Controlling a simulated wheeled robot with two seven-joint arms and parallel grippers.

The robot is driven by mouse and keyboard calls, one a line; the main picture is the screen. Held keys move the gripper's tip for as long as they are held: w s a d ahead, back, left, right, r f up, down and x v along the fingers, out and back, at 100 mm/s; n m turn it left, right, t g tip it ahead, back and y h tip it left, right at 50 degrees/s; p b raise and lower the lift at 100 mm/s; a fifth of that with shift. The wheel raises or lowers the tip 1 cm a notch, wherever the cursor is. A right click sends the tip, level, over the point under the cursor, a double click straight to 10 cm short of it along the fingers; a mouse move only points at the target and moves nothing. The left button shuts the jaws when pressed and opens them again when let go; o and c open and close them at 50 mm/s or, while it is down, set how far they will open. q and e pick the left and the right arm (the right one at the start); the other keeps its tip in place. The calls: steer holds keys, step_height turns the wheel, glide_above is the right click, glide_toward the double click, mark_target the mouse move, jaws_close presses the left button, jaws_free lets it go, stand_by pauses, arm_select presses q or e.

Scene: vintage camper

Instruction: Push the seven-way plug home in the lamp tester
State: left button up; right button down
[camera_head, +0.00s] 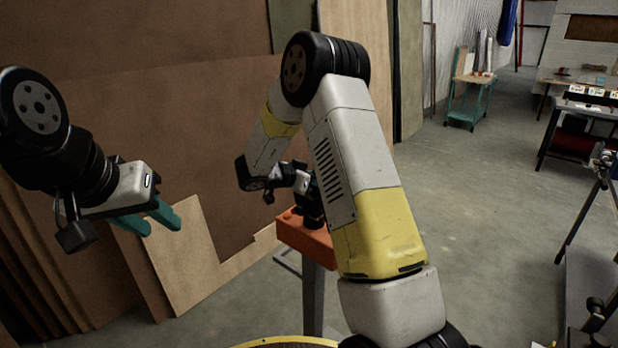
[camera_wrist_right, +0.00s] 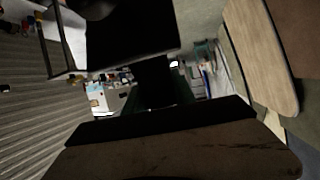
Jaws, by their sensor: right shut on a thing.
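The orange box on a grey post, which I take to be the lamp tester (camera_head: 292,231), stands in the middle of the head view. My right gripper (camera_head: 310,200) is at its top, shut on a dark thing that looks like the seven-way plug (camera_head: 312,214). My right forearm covers the box's right side, and how deep the plug sits cannot be seen. The right wrist view shows large dark shapes close to the camera, and I cannot tell plug from gripper there. My left gripper (camera_head: 150,221) is open and empty, its teal fingers apart, well left of the box.
Brown boards and sheets (camera_head: 190,250) lean on the wall behind and left of the box. A teal cart (camera_head: 468,90) and a dark workbench (camera_head: 585,115) stand at the back right. A tripod (camera_head: 585,212) is at the right edge. The grey floor between is clear.

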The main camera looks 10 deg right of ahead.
mark_target(302, 197)
steer(key=shift+f, duration=1.65)
steer(key=c, duration=0.9)
jaws_free()
steer(key=shift+c, duration=0.2)
steer(key=shift+a, duration=0.1)
steer(key=v, duration=0.7)
steer(key=shift+s+a+r, duration=0.2)
steer(key=shift+a, duration=0.05)
